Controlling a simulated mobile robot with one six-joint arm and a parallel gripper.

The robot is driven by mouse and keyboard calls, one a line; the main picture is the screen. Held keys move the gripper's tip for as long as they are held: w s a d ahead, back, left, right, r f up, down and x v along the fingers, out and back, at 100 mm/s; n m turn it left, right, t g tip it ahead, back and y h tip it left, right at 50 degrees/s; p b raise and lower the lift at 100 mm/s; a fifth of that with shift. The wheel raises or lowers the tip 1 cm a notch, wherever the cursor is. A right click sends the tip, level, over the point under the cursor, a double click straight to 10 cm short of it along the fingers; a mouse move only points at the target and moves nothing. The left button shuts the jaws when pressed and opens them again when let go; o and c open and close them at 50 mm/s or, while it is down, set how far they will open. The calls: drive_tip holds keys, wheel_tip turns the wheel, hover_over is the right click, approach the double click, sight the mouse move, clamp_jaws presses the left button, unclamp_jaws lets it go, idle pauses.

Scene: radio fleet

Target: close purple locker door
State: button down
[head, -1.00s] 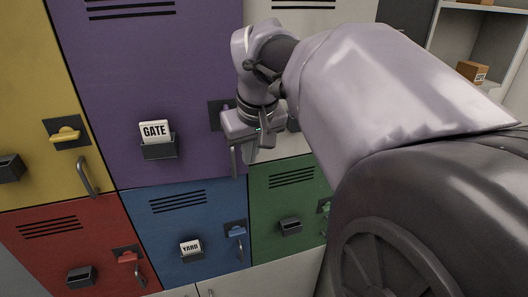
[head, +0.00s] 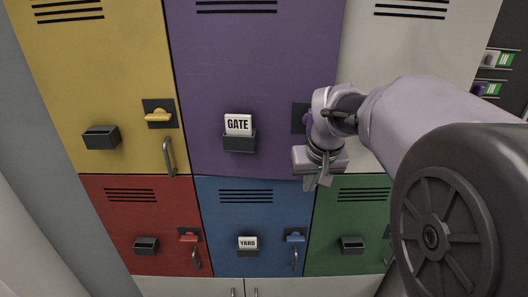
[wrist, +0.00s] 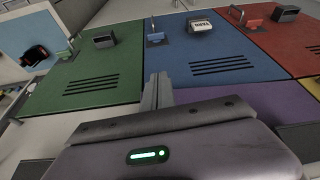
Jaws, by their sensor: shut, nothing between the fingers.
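The purple locker door (head: 245,75) stands in the upper middle of the head view and looks flush or nearly flush with its neighbours; I cannot tell whether a small gap remains. It carries a dark holder with a "GATE" card (head: 238,124). Its dark latch plate (head: 299,118) shows at the right edge, and my wrist partly hides the latch. My gripper (head: 318,184) is shut and empty in front of the door's lower right corner, pointing down. In the wrist view its fingers (wrist: 157,90) are together, with the purple door (wrist: 240,110) at lower right.
Yellow (head: 95,75), red (head: 140,215), blue (head: 255,210), green (head: 345,205) and white (head: 395,60) locker doors surround the purple one. Their handles and card holders stick out. A shelf with small items (head: 492,75) is at far right.

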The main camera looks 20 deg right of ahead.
drive_tip(key=w+d, duration=0.1)
drive_tip(key=w+d+p, duration=0.1)
drive_tip(key=w, duration=0.1)
drive_tip(key=shift+w+r+p, duration=0.1)
drive_tip(key=shift+r+p, duration=0.1)
drive_tip(key=shift+p, duration=0.1)
idle(0.4)
